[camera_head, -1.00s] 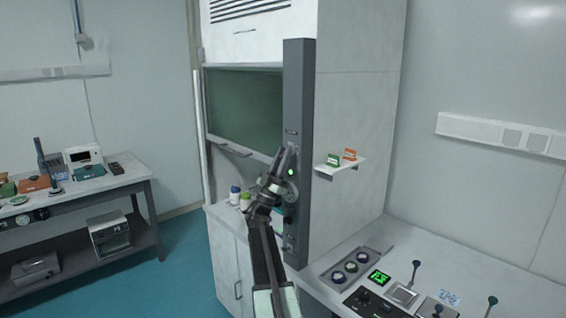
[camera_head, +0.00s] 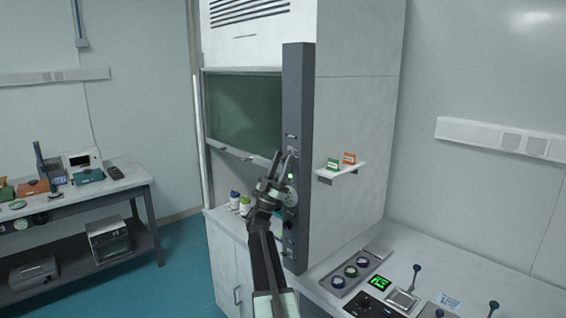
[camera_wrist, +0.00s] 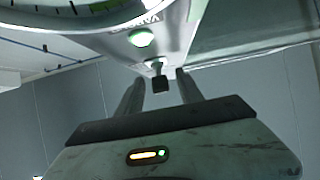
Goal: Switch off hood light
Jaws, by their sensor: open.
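The fume hood (camera_head: 350,110) has a dark grey control column (camera_head: 298,100) on its front right edge. A small green lamp (camera_head: 291,176) glows on the column; in the wrist view the green lamp (camera_wrist: 141,38) sits above a short toggle switch (camera_wrist: 159,82) with a dark tip. My gripper (camera_head: 279,160) is open in front of the column. In the wrist view, the fingers of my gripper (camera_wrist: 159,88) lie left and right of the toggle tip, with gaps on both sides. Contact and depth are unclear. Part of a round dial (camera_wrist: 75,8) shows at the upper left.
Bottles (camera_head: 239,203) stand on the hood's ledge left of my arm. A small shelf (camera_head: 341,171) with green and orange items juts out right of the column. A bench (camera_head: 425,270) with controls and upright levers lies at lower right. Open floor (camera_head: 185,255) shows at left.

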